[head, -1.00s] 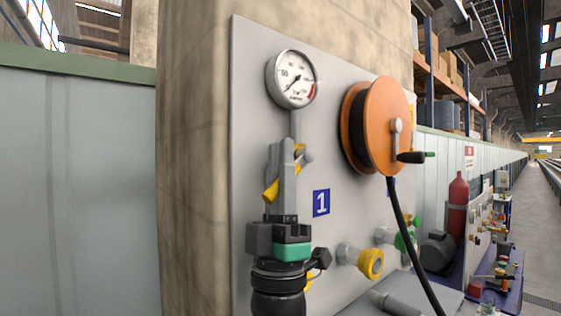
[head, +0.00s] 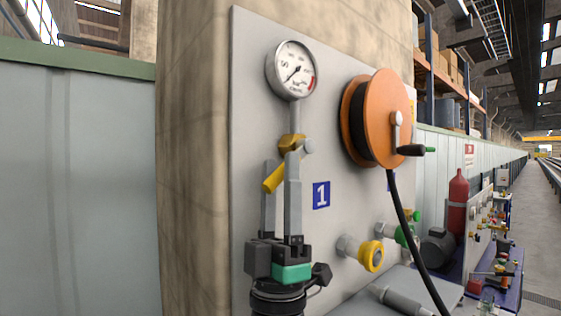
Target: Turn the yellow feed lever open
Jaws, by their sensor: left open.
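The yellow feed lever (head: 274,179) slants down to the left from the yellow valve body (head: 291,142), under a round pressure gauge (head: 292,69) on the grey panel. My left gripper (head: 280,163) comes up from below, its two grey fingers pointing up at the lever. The fingers stand apart, and the lever shows between them in the picture, partly in front of the left finger. The right finger hides part of the valve and the lever's upper end. I cannot tell whether a finger touches the lever. My right gripper is out of view.
An orange hose reel (head: 386,118) with a crank and black hose hangs on the panel to the right. A yellow coupling (head: 371,256) and a green one (head: 404,235) stick out below it. A blue number 1 sign (head: 321,196) is flat on the panel.

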